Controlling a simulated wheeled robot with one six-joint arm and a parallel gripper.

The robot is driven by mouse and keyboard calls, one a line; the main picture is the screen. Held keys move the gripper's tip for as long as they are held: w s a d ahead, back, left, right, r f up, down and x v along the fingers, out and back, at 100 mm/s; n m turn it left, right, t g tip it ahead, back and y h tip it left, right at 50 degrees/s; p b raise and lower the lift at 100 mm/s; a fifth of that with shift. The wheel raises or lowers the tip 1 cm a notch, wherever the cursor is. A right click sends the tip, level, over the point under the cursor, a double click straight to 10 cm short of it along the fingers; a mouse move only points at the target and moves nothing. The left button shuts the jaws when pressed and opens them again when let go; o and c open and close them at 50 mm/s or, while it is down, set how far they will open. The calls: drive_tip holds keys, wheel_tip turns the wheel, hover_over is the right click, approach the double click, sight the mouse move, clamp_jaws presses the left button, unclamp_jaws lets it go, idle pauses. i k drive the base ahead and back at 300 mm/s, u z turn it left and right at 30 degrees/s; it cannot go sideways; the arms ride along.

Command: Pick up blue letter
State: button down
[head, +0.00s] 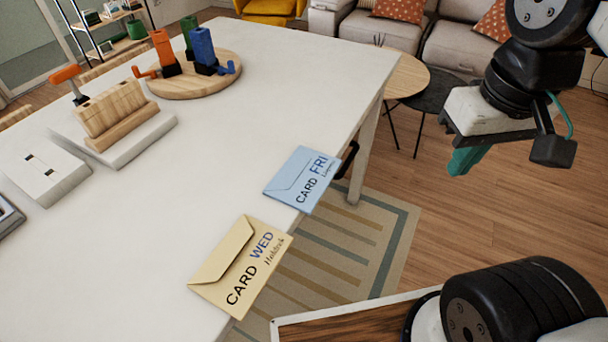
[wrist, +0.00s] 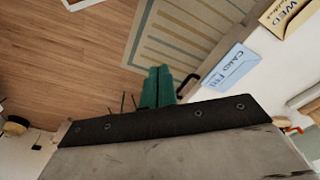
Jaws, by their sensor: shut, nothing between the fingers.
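The blue letter (head: 302,180), an envelope marked "CARD FRI", lies flat on the white table (head: 300,90) at its right edge, one corner jutting past it. In the wrist view the blue letter (wrist: 229,69) is right of my fingers. A cream envelope marked "CARD WED" (head: 241,267) lies nearer, also partly over the edge; it shows at the wrist view's top right (wrist: 283,14). My gripper (head: 462,160) is out over the floor, right of the table and apart from both letters. Its teal fingers (wrist: 158,88) are together and empty.
A black handle (head: 348,160) sticks out from the table's side beside the blue letter. A round wooden board (head: 194,85) with orange, green and blue items and a wooden block (head: 117,108) stand further left. A striped rug (head: 335,245) covers floor below.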

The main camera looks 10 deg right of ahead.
sight(302, 180)
drive_tip(key=z, duration=0.65)
drive_tip(key=k, duration=1.2)
drive_tip(key=u, duration=1.1)
